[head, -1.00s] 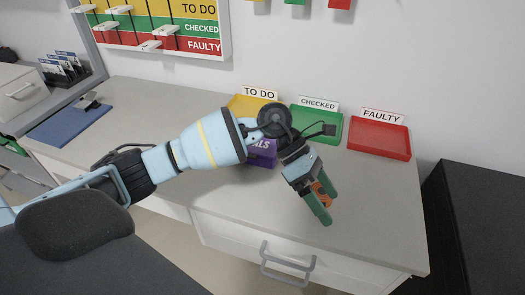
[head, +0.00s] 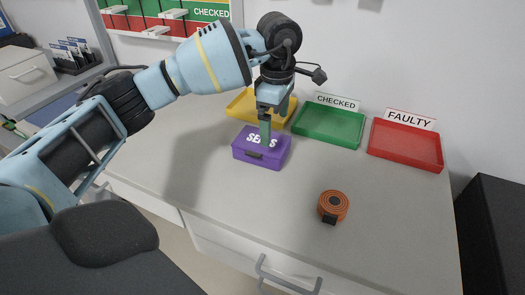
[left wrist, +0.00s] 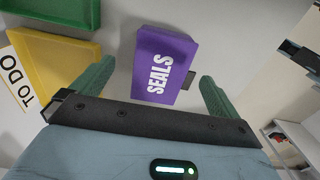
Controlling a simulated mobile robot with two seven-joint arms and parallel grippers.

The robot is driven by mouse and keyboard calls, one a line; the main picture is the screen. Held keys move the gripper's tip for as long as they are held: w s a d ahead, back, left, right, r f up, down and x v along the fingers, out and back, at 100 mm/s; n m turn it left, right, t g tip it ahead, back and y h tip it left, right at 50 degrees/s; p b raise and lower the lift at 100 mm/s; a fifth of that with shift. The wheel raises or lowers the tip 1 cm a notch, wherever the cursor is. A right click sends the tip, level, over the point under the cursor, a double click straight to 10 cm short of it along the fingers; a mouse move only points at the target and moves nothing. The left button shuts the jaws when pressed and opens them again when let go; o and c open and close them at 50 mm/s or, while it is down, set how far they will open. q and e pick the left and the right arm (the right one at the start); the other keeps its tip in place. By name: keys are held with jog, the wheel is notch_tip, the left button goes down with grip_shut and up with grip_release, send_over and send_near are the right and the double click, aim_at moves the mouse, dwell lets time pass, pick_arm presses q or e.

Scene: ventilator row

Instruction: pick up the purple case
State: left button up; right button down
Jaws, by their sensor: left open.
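The purple case (head: 262,149), with "SEALS" in white on its lid, sits on the grey counter in front of the yellow tray. My left gripper (head: 265,132) is above it in the head view, fingers pointing down and covering part of the lettering. In the left wrist view the case (left wrist: 166,62) lies beyond and between the two green fingers of the gripper (left wrist: 155,88), which are spread wide with nothing between them. Whether the fingertips touch the case cannot be told. My right gripper is not in view.
An orange round coil (head: 333,204) with a dark tab lies on the counter to the right. The yellow tray (head: 236,106), green tray (head: 330,139) and red tray (head: 405,160) stand along the wall. The counter (head: 390,215) is otherwise clear on the right.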

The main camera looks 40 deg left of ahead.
aim_at(274, 143)
pick_arm(q)
jog(key=shift+s+d+f, duration=0.1)
jog(key=shift+s+f, duration=0.05)
jog(key=shift+f, duration=1.55)
jog(key=shift+s+d+f, duration=0.1)
jog(key=shift+f, duration=1.55)
jog(key=shift+c, duration=0.4)
jog(key=c, duration=0.9)
